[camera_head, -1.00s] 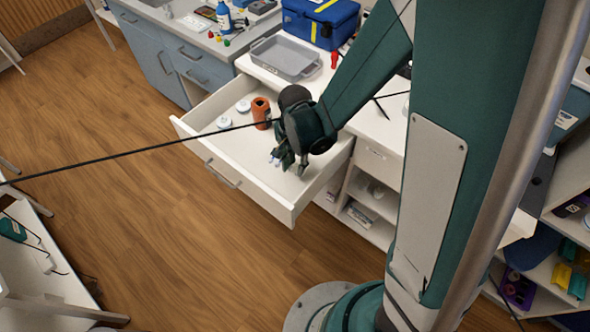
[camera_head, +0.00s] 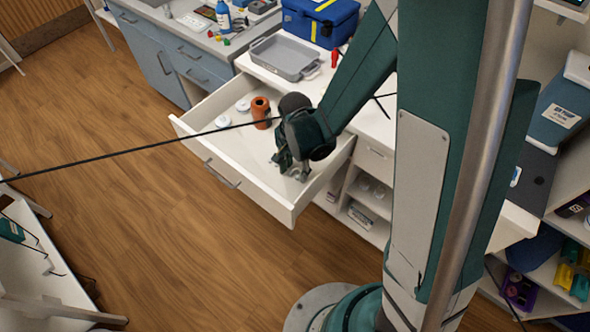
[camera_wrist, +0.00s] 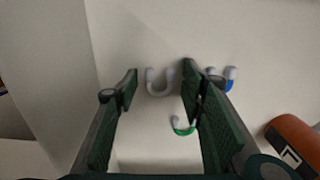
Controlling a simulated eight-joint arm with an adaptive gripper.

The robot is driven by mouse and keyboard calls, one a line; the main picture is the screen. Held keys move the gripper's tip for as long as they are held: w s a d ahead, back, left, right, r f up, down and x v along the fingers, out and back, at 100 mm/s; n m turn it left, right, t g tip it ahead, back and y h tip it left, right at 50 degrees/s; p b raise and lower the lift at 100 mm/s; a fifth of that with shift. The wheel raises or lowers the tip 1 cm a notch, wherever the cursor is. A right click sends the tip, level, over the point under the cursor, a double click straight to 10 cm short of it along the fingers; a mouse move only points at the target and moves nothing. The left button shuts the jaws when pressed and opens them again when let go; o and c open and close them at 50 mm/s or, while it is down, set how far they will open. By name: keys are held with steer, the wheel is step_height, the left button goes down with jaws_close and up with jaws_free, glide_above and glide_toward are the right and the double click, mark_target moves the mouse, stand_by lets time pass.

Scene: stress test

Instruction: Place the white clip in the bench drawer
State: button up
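The bench drawer (camera_head: 262,200) is pulled open, with a white floor and walls. My gripper (camera_head: 290,168) points down inside it, toward the right end. In the wrist view my gripper (camera_wrist: 160,73) is open, its two green pads well apart. The white clip (camera_wrist: 160,88), a small U-shape, lies on the white floor, in line with the gap between the fingertips. Nothing is seen gripped. A green clip (camera_wrist: 183,128) lies nearer, beside the right finger. A blue clip (camera_wrist: 230,79) lies beyond the right finger, which partly hides a grey piece beside it.
An orange container (camera_head: 261,112) stands in the drawer; it also shows at lower right in the wrist view (camera_wrist: 292,143). Two white round items (camera_head: 233,113) lie at the drawer's far left. A grey tray (camera_head: 285,58) and a blue case (camera_head: 320,22) sit on the benches behind.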

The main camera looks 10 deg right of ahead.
steer(key=shift+r, duration=0.1)
stand_by(0.3)
step_height(320, 180, up, 12)
steer(key=p, duration=0.3)
stand_by(0.6)
stand_by(0.6)
steer(key=shift+r, duration=0.1)
step_height(320, 180, up, 14)
steer(key=n+t, duration=0.3)
steer(key=n, duration=0.1)
glide_above(296, 172)
steer(key=s+d, duration=0.3)
steer(key=d, duration=0.5)
steer(key=s+d+r+n+t, duration=0.4)
steer(key=s+d+r+n, duration=0.1)
steer(key=s+d+r, duration=0.2)
steer(key=shift+s+d+r, duration=0.3)
steer(key=shift+s+r, duration=0.25)
steer(key=shift+r, duration=0.55)
